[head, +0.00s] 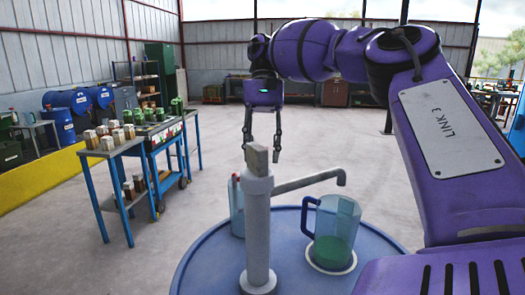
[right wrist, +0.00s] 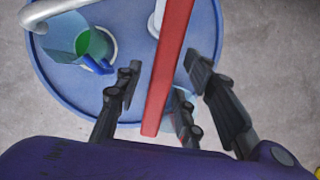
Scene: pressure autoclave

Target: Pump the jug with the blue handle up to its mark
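The jug with the blue handle (head: 336,228) stands on a pale ring on the blue drum (head: 205,262), under the spout (head: 310,181) of the grey pump (head: 257,230). Green liquid fills its lower part; I cannot make out its mark. The jug also shows at upper left in the right wrist view (right wrist: 92,42). My right gripper (head: 262,155) points down beyond the pump, fingers apart. In the right wrist view, the red pump lever (right wrist: 170,75) runs between the open fingers, with gaps on both sides. My left gripper is out of view.
A second jug (head: 236,215) with a red handle stands on the drum behind the pump, partly hidden. A blue bench (head: 115,150) and a cart with green items (head: 152,113) stand at left. Open floor surrounds the drum.

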